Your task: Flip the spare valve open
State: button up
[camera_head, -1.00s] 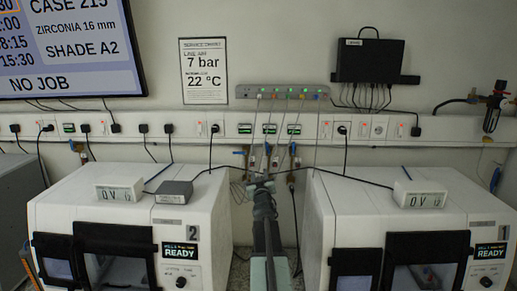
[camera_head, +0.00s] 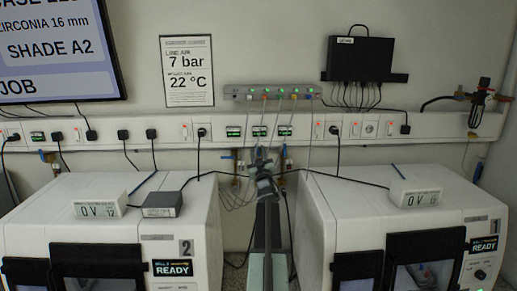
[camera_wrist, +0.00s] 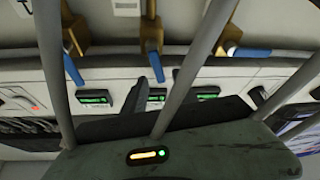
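Small brass valves with blue handles sit under the wall rail. In the wrist view one is at the left (camera_wrist: 72,68), one in the middle (camera_wrist: 151,45) and one at the right (camera_wrist: 248,52). The right handle lies nearly sideways; the left one slants along the picture's height. I cannot tell which valve is the spare. In the head view, blue handles show left (camera_head: 233,154) and right of my gripper (camera_head: 262,160), which is in front of the rail. Its fingers are too small and dark to show whether they are open. No valve is visibly held.
Grey hoses (camera_wrist: 183,75) cross the wrist view close to the camera. A grey manifold (camera_head: 272,97) hangs above the rail (camera_head: 380,128). White machines stand at left (camera_head: 110,228) and right (camera_head: 320,205), with a gap between them. A black cable spans the gap.

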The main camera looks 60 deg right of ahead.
jog(key=shift+w+d+r, duration=0.15)
jog(key=shift+w+d, duration=0.25)
grip_shut()
jog(key=shift+m, duration=0.3)
jog(key=m, duration=0.1)
jog(key=m+g+h, duration=0.1)
jog(key=m, duration=0.1)
jog(key=s+m+g, duration=0.1)
jog(key=shift+d+h, duration=0.25)
jog(key=shift+h, duration=0.15)
grip_release()
jog(key=shift+w, duration=0.1)
